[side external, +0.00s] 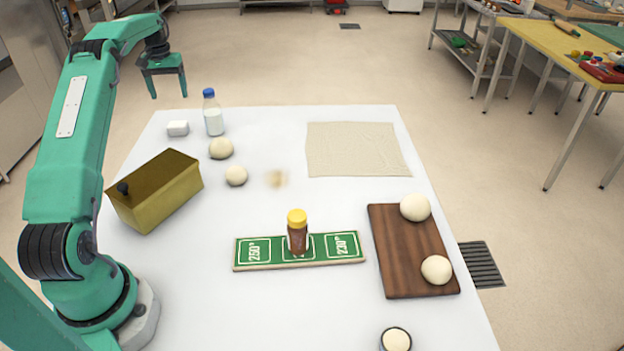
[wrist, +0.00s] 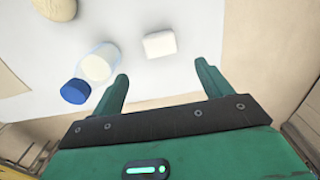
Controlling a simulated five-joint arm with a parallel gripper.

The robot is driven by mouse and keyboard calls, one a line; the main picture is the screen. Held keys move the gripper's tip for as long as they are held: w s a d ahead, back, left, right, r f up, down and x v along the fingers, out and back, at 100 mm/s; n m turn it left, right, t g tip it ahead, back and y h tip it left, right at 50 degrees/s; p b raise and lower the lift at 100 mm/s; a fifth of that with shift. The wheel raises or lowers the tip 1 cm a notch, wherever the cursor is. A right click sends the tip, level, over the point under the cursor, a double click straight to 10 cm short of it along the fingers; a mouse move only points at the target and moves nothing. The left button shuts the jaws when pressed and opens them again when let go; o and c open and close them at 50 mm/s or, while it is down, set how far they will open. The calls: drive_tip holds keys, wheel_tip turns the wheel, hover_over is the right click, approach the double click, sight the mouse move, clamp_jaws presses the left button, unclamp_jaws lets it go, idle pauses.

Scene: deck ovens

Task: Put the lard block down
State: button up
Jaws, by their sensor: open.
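The lard block (side external: 178,128) is a small white block lying on the white table near its far left edge. It also shows in the wrist view (wrist: 159,45), just beyond my fingertips and not between them. My gripper (side external: 165,82) is open and empty, above and behind the block near the table's far left corner. Its two green fingers (wrist: 162,72) are spread apart in the wrist view. A milk bottle with a blue cap (side external: 213,115) stands just right of the block, close to one finger in the wrist view (wrist: 97,66).
Two dough balls (side external: 221,148) (side external: 236,176) and a brass-coloured box (side external: 155,190) are near the block. A brown jar (side external: 297,233) stands on a green temperature board (side external: 258,252). A wooden board (side external: 395,240) bears two dough balls. A cloth (side external: 357,150) lies at the far right.

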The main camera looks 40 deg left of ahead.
drive_tip(key=d+r+m+t, duration=0.1)
drive_tip(key=d+r, duration=0.5)
drive_tip(key=d, duration=0.3)
drive_tip(key=d+r+m+t+y, duration=0.1)
drive_tip(key=d+r+m, duration=0.1)
drive_tip(key=d+r, duration=0.5)
drive_tip(key=d+r+m, duration=0.1)
drive_tip(key=d+r, duration=0.3)
drive_tip(key=d, duration=0.6)
drive_tip(key=s+d+f+m+t, duration=0.1)
drive_tip(key=s+d+f+m, duration=0.1)
drive_tip(key=s+d, duration=0.8)
drive_tip(key=s+d+f+m+t+h, duration=0.1)
drive_tip(key=s+d+f+m+t, duration=0.1)
drive_tip(key=s+d, duration=0.8)
drive_tip(key=shift+s+d+f+m+t, duration=0.25)
drive_tip(key=shift+d+f+m, duration=0.25)
drive_tip(key=shift+d, duration=0.35)
